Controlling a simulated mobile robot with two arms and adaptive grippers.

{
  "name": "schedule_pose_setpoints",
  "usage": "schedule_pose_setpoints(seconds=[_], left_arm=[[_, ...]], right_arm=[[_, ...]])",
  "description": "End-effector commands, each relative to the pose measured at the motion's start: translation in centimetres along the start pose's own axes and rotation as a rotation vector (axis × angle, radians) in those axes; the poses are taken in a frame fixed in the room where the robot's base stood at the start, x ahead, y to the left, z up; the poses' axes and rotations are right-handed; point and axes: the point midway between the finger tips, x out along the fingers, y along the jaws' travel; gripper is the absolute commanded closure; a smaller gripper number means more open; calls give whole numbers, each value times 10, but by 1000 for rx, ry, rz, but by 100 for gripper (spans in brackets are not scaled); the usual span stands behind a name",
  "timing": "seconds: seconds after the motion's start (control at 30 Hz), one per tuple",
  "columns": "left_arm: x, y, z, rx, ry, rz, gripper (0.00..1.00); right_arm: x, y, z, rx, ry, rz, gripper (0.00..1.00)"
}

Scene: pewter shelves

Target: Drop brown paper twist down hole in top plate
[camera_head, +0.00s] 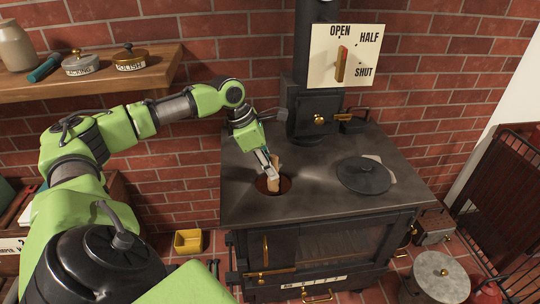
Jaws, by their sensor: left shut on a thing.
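A brown paper twist (273,184) is in my left gripper (270,175), which is shut on it. The gripper points down over the round hole (285,185) in the stove's top plate (310,205). The twist's lower end overlaps the hole in view; I cannot tell whether it is inside the opening or just above it. The gripper covers part of the twist. My right gripper is not in view.
A round dark lid (364,175) lies on the right of the top plate. The stovepipe (315,60) rises at the back, beside a damper sign (346,55). A shelf (95,82) with tins hangs at left. A yellow box (188,241) stands on the floor.

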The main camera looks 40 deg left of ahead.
Motion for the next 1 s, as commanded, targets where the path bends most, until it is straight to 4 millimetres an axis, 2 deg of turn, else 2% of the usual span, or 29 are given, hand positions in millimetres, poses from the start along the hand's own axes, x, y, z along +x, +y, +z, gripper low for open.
schedule_pose_setpoints(seconds=[0.13,0.17,0.2,0.23,0.53,0.67,0.77,1.0], left_arm=[[0,0,0,0,0,0,92],[0,0,0,0,0,0,71],[0,0,0,0,0,0,60],[0,0,0,0,0,0,59],[-1,0,0,0,0,0,59],[-9,1,0,0,-1,2,59],[-24,2,0,0,-1,4,59],[-76,1,0,0,-1,4,59]], right_arm=[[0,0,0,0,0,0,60],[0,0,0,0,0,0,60],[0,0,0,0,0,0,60],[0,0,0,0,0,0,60],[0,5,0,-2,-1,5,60],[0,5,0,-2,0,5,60],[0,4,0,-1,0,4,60],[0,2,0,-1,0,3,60]])
